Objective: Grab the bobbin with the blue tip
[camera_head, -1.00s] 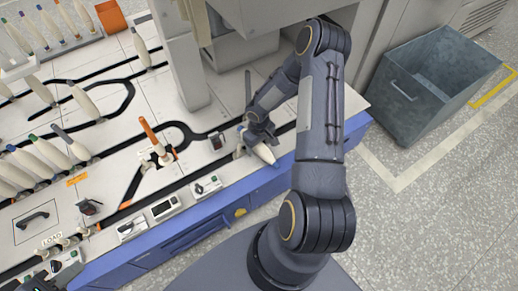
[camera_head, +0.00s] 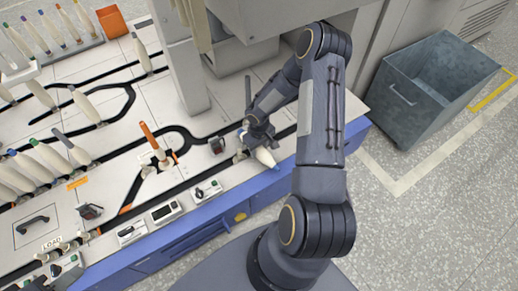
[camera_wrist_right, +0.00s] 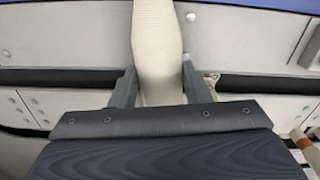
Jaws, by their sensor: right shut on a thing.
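My right gripper (camera_head: 258,137) is shut around a cream bobbin (camera_head: 266,157) at the front right of the machine's white top. In the right wrist view, the two fingers of the gripper (camera_wrist_right: 159,88) press on both sides of the pale, ribbed bobbin body (camera_wrist_right: 158,40). The bobbin lies tilted, one end toward the blue front edge. Its far end is mostly hidden by the gripper; a small bluish patch shows there, too small to be sure of. My left gripper is not in view.
Several cream bobbins (camera_head: 45,160) with coloured tips stand at the left. An orange-tipped bobbin (camera_head: 152,140) stands left of my gripper. A grey column (camera_head: 185,70) rises behind it. A grey bin (camera_head: 420,95) stands on the floor at the right.

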